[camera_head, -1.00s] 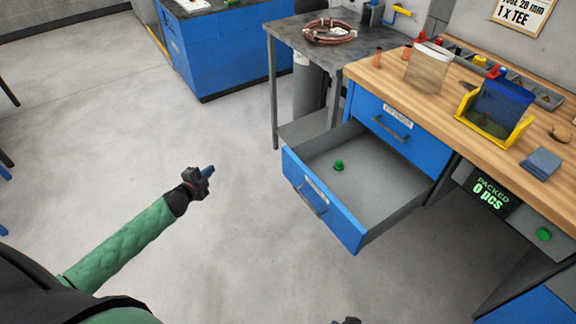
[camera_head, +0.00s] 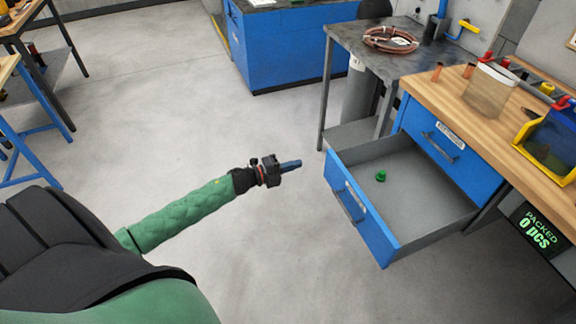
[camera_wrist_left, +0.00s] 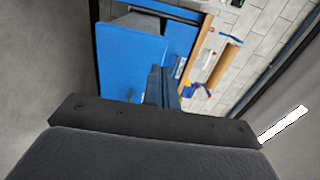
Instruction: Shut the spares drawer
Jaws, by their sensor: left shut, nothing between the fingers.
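The spares drawer (camera_head: 362,219) is a blue-fronted grey drawer, pulled far out of the workbench below a closed blue drawer (camera_head: 448,148). A bar handle (camera_head: 347,207) is on its front, and a small green part (camera_head: 381,176) lies inside. My left gripper (camera_head: 291,165) is shut and empty, to the left of the drawer front and apart from it. In the left wrist view, a blue panel that looks like the drawer front (camera_wrist_left: 130,58) shows ahead of the gripper (camera_wrist_left: 163,85). My right gripper is out of view.
The wooden bench top (camera_head: 440,92) holds copper pieces, a clear bag (camera_head: 490,92) and a yellow-and-blue bin (camera_head: 553,140). A grey metal table (camera_head: 350,45) with a copper coil (camera_head: 390,40) stands behind. The floor left of the drawer is clear.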

